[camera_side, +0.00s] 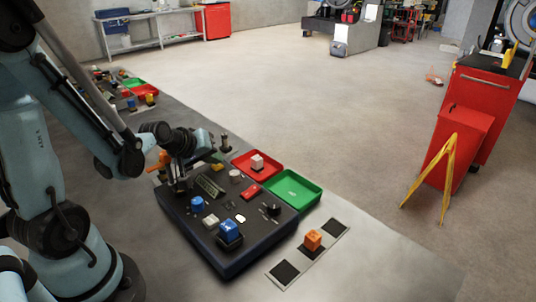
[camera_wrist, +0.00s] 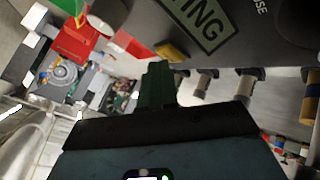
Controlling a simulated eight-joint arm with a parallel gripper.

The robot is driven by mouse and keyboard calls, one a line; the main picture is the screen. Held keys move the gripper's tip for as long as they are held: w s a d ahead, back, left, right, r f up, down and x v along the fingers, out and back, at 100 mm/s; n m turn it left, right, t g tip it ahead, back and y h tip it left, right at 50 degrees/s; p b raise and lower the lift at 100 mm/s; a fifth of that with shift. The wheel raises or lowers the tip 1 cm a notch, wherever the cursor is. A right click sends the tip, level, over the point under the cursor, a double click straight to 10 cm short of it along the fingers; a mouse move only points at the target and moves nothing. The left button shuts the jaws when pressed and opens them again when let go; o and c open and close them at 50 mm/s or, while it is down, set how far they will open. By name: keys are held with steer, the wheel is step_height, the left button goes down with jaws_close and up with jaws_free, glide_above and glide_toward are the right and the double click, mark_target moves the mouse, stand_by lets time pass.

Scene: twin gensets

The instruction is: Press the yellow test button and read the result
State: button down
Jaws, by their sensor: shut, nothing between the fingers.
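The dark control console (camera_side: 228,258) stands on the floor mat in the side view. A small yellow piece, likely the yellow test button (camera_wrist: 172,52), shows on the panel in the wrist view, beside a green plate ending in "TING" (camera_wrist: 200,22). The plate also shows in the side view (camera_side: 210,186). No readable result shows.
The console also carries a blue knob (camera_side: 197,203), a blue block (camera_side: 230,229), a red block (camera_side: 250,192) and a black knob (camera_side: 271,209). A red tray (camera_side: 243,161) and a green tray (camera_side: 306,193) stand behind. An orange cube (camera_side: 312,240) sits at the right.

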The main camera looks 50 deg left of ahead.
mark_target(213, 167)
steer(key=shift+s+a+r, duration=0.1)
steer(key=shift+s+r, duration=0.05)
steer(key=shift+r, duration=0.65)
steer(key=shift+r, duration=0.1)
steer(key=shift+r, duration=2.4)
steer(key=s+d+r+m+g+h, duration=0.1)
steer(key=s+d+m, duration=0.2)
steer(key=d+m, duration=0.2)
steer(key=s+d+m+g, duration=0.1)
steer(key=s+d+m, duration=0.2)
steer(key=d+m, duration=0.3)
steer(key=d, duration=0.2)
steer(key=shift+d+r+h, duration=0.3)
steer(key=shift+r+h, duration=0.05)
steer(key=shift+h, duration=0.05)
